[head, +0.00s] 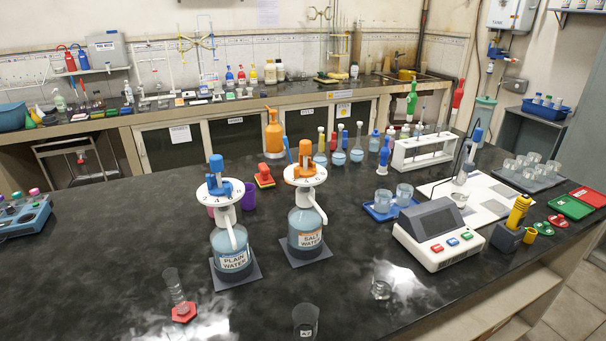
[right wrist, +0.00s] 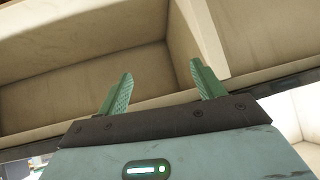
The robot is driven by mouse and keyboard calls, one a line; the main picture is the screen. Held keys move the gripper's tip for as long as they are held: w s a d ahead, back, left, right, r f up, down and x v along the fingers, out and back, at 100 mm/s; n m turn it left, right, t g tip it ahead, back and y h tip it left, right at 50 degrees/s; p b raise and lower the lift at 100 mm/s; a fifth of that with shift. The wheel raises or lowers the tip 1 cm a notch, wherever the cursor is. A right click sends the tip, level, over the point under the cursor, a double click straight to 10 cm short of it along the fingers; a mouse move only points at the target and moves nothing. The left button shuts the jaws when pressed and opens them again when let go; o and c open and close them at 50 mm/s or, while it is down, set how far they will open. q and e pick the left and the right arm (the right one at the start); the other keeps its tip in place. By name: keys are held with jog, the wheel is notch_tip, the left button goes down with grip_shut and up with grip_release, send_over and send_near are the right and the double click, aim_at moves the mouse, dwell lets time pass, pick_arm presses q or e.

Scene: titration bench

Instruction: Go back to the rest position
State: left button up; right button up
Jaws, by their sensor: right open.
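My right gripper (right wrist: 160,92) shows in the right wrist view with its two green fingers spread apart and nothing between them. Beyond the fingers are pale beige panels (right wrist: 90,85), like the underside or shelving of a bench. Neither of my grippers shows in the head view. The plain water bottle (head: 232,245) and the salt water bottle (head: 306,230) stand upright on dark square mats on the black bench (head: 130,250).
A measuring cylinder (head: 176,285) on a red base and a glass beaker (head: 305,322) stand near the front. A grey instrument (head: 438,235), blue tray (head: 390,212) and white test-tube rack (head: 422,152) occupy the right. The left front bench is largely clear.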

jog(key=s+f+m+h, duration=0.1)
jog(key=s+f, duration=0.2)
jog(key=s, duration=0.3)
jog(key=s+a+f+m+h, duration=0.1)
jog(key=s+f, duration=0.1)
jog(key=s, duration=0.4)
jog(key=s+a+f+m+t+h, duration=0.1)
jog(key=s+f, duration=0.2)
jog(key=s, duration=0.3)
jog(key=shift+s+f+m+h, duration=0.2)
jog(key=shift+f+m+h, duration=0.1)
jog(key=shift+m+h, duration=0.1)
